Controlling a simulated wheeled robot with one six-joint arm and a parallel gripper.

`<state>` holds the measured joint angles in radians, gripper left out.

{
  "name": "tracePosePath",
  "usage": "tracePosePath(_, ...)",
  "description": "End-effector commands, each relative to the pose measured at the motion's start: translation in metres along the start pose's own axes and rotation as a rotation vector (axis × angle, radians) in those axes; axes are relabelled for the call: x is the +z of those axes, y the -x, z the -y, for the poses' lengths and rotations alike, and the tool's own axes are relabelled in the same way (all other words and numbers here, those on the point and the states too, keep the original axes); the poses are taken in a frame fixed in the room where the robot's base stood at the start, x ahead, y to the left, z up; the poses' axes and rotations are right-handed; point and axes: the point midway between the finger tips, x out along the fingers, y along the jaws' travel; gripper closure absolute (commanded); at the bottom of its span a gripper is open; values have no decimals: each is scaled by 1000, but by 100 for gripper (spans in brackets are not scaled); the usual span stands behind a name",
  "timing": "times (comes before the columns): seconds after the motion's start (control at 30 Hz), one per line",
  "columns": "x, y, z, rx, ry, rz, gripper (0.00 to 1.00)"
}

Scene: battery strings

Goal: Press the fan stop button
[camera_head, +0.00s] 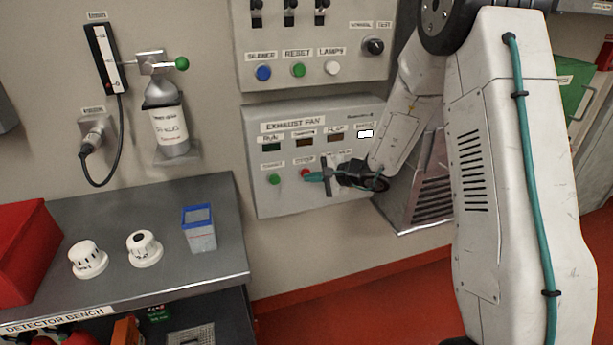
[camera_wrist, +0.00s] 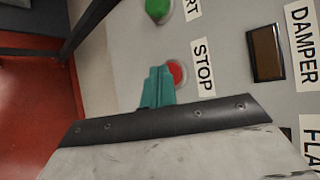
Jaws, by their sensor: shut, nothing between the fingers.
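The red stop button (camera_head: 305,173) is on the exhaust fan panel (camera_head: 270,200), right of the green start button (camera_head: 274,179). In the wrist view the red button (camera_wrist: 177,73) sits beside the STOP label (camera_wrist: 203,66), partly hidden behind my fingertips. My gripper (camera_head: 315,176) is shut and empty, with its teal fingertips at the red button. The fingertips (camera_wrist: 158,88) overlap the button's edge in the wrist view; I cannot tell whether they touch it. The green button (camera_wrist: 158,10) shows clear of the fingers.
An upper panel (camera_head: 310,85) with blue, green and white buttons is above. A grey bench (camera_head: 200,275) at lower left holds two white detectors (camera_head: 88,259) and a blue-rimmed clear container (camera_head: 199,230). A gas cylinder (camera_head: 170,125) hangs on the wall. A louvred grey box (camera_head: 432,200) is behind my arm.

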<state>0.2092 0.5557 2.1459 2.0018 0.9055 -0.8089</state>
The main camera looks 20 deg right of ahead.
Motion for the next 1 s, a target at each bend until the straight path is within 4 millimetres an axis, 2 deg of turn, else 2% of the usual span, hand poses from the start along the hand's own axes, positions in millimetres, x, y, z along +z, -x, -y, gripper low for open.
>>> tracePosePath(0.47, -1, -1, 1, -1, 0, -1, 100)
tracePosePath(1.0, 10, 14, -10, -1, 0, 0, 100)
